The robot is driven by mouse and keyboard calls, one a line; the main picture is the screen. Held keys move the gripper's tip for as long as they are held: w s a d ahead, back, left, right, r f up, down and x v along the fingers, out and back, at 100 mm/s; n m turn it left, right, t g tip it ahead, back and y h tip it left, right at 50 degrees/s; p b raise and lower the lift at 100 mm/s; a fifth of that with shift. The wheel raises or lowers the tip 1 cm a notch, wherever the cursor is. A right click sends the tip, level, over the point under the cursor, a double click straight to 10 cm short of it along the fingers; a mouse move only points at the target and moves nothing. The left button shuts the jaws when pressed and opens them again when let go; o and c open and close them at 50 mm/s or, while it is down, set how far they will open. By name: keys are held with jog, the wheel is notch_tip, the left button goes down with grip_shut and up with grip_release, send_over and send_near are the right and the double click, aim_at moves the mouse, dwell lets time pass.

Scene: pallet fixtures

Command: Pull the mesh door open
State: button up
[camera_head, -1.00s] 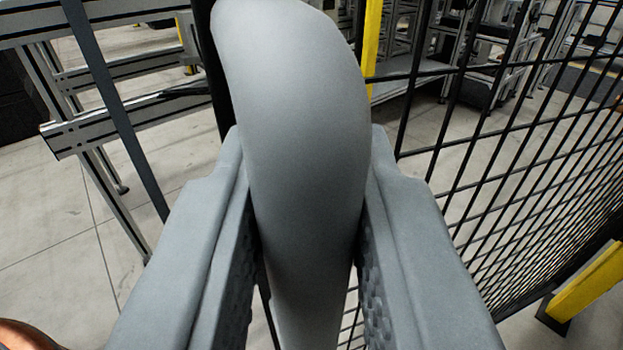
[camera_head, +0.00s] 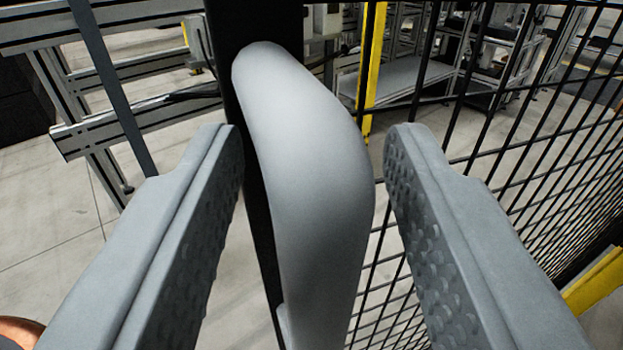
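A smooth grey handle (camera_head: 305,160) stands upright, slightly tilted, in the middle of the view. It sits in front of a dark door post (camera_head: 262,22). The black mesh door (camera_head: 500,170) spreads to the right of the handle. My gripper (camera_head: 313,135) is open, with one finger on each side of the handle. A gap shows between the handle and the right finger. The left finger's tip is nearer the handle but looks apart from it. The handle's lower end runs out of the picture.
Aluminium profile frames (camera_head: 130,110) stand at the left. A yellow post (camera_head: 373,70) is behind the mesh, and a yellow piece (camera_head: 597,280) is at the lower right. Grey racks (camera_head: 490,50) stand farther back. Bare floor (camera_head: 45,205) shows at the left.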

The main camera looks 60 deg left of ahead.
notch_tip(320, 180, up, 8)
jog(key=shift+r, duration=0.2)
jog(key=shift+s, duration=0.1)
dwell(0.5)
